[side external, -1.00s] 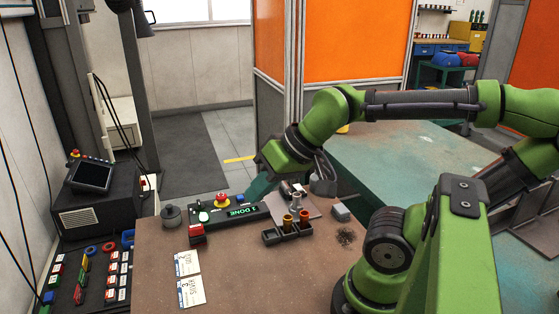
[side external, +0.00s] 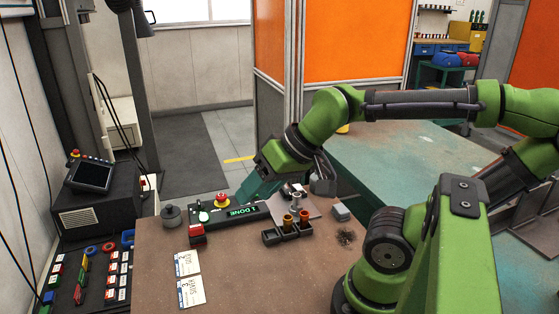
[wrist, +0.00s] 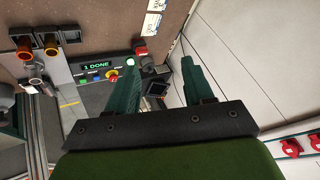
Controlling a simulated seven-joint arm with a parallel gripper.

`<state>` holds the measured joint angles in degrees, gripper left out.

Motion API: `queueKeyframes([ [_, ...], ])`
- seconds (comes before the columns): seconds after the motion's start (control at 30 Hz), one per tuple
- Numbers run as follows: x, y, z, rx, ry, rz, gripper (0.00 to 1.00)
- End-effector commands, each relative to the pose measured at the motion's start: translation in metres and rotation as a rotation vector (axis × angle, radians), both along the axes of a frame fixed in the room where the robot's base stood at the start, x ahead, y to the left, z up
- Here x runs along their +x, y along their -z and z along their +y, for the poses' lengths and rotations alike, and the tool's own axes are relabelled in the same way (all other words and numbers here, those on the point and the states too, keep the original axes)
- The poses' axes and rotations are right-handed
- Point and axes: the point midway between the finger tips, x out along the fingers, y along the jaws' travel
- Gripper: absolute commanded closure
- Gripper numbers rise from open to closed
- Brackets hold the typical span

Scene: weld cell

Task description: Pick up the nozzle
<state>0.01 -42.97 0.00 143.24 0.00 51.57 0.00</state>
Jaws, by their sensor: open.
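One nozzle (side external: 288,223) is at left and the other nozzle (side external: 304,217) at right. In the wrist view, the nozzles (wrist: 24,49) and the holder (wrist: 71,37) are at the upper left. My gripper (side external: 244,198) hangs over the black control strip, behind and left of the holder, tilted down. In the wrist view, my gripper's (wrist: 158,65) two teal fingers are spread apart with nothing between them.
The control strip (side external: 240,212) carries a red button (side external: 222,198) and a "1 DONE" display. A grey weight-like knob (side external: 171,215) and two cards (side external: 188,263) lie left.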

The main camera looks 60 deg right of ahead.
Motion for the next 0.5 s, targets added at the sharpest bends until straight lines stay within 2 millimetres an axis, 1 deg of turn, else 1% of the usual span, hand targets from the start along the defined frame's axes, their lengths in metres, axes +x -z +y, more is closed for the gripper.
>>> queueKeyframes([
  [0.27,0.0,0.0,0.0,0.0,0.0,0.0,0.42],
  [0.33,0.001,0.002,-0.003,0.0,0.013,0.007,0.42],
  [0.37,0.002,0.005,-0.006,0.002,0.026,0.02,0.42],
  [0.43,0.009,0.01,-0.02,0.01,0.075,0.057,0.42],
  [0.47,0.013,0.012,-0.029,0.013,0.105,0.075,0.42],
  [0.5,0.02,0.015,-0.043,0.015,0.147,0.108,0.42],
])
